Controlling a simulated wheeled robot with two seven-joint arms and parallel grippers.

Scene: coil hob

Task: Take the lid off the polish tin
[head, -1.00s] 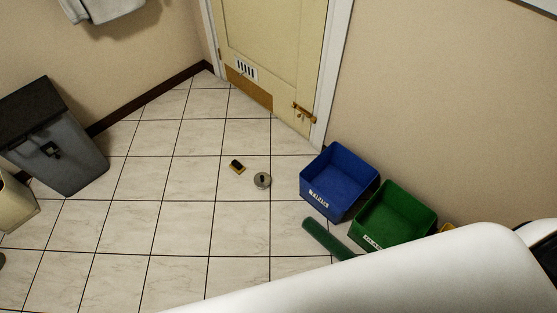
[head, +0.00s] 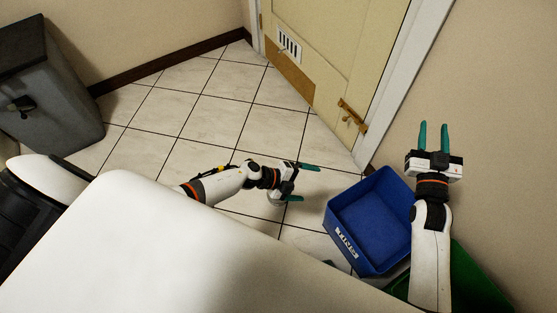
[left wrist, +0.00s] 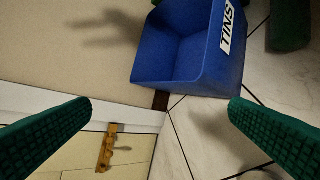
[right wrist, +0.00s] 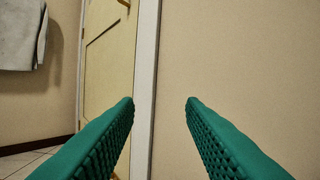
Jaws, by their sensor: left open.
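A small grey round shape, probably the polish tin (head: 275,200), shows low beside my left gripper on the tiled floor in the head view. The gripper and wrist hide most of it, and its lid cannot be made out. My left gripper (head: 303,183) is open, its green fingers wide apart and pointing right toward the blue bin.
A blue bin (head: 342,236) labelled TINS stands right of my left gripper, with a green bin (head: 475,285) beside it. A grey bin (head: 50,120) stands at left. A door (head: 335,60) is at the back. Floor tiles (head: 215,115) toward the door are clear.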

